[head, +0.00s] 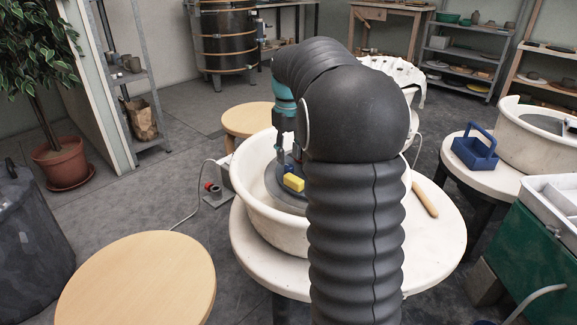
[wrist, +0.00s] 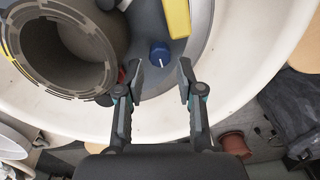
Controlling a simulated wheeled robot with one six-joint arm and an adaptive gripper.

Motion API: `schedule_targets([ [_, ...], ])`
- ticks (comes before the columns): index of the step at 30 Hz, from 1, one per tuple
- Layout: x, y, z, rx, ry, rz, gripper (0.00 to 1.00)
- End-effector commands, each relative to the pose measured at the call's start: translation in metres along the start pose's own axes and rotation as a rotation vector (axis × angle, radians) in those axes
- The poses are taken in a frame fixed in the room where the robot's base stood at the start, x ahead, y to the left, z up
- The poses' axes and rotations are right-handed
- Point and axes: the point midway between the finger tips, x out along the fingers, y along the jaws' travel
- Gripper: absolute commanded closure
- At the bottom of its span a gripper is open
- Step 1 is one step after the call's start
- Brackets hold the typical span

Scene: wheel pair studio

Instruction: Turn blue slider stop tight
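In the wrist view a blue knob (wrist: 160,53), which I take to be the blue slider stop, has a pale line on its top. It sits on a grey disc (wrist: 146,20) beside a yellow block (wrist: 177,17). My gripper (wrist: 160,72) is open and empty, one finger on each side of the picture line to the knob. The knob shows just beyond the fingertips; I cannot tell the height gap. A red piece (wrist: 122,75) is partly hidden behind the left finger. In the head view the yellow block (head: 293,182) shows, with my arm hiding much around it.
A large dark hollow cylinder (wrist: 62,45) stands close left of the gripper in the wrist view. The white basin (head: 262,222) has a raised wall around the disc. A wooden-handled tool (head: 425,199) lies on the white table (head: 440,238). A blue caddy (head: 474,151) is at right.

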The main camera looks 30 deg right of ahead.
Motion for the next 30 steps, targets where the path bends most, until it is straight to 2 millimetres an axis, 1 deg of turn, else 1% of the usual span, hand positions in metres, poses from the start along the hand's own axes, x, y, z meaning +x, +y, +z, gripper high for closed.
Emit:
schedule_targets([
  [1, 0.009, 0.0, 0.001, 0.0, -0.002, -0.001, 0.63],
  [3, 0.018, 0.0, 0.0, 0.0, -0.001, -0.001, 0.63],
  [7, 0.028, 0.0, 0.0, 0.0, -0.001, 0.0, 0.63],
  [11, 0.033, 0.0, 0.0, 0.0, 0.0, 0.0, 0.63],
  [18, 0.033, 0.0, 0.0, 0.0, 0.0, 0.0, 0.63],
  [19, 0.033, 0.0, 0.0, 0.0, 0.0, 0.0, 0.66],
  [20, 0.033, 0.0, 0.0, 0.0, 0.0, 0.0, 0.73],
  [21, 0.033, 0.0, 0.0, 0.0, 0.0, 0.0, 0.83],
  [23, 0.033, 0.0, 0.0, 0.0, 0.0, 0.0, 0.98],
  [24, 0.033, 0.0, 0.0, 0.0, 0.0, 0.0, 1.0],
  [30, 0.032, 0.0, 0.0, 0.005, 0.0, 0.0, 1.0],
])
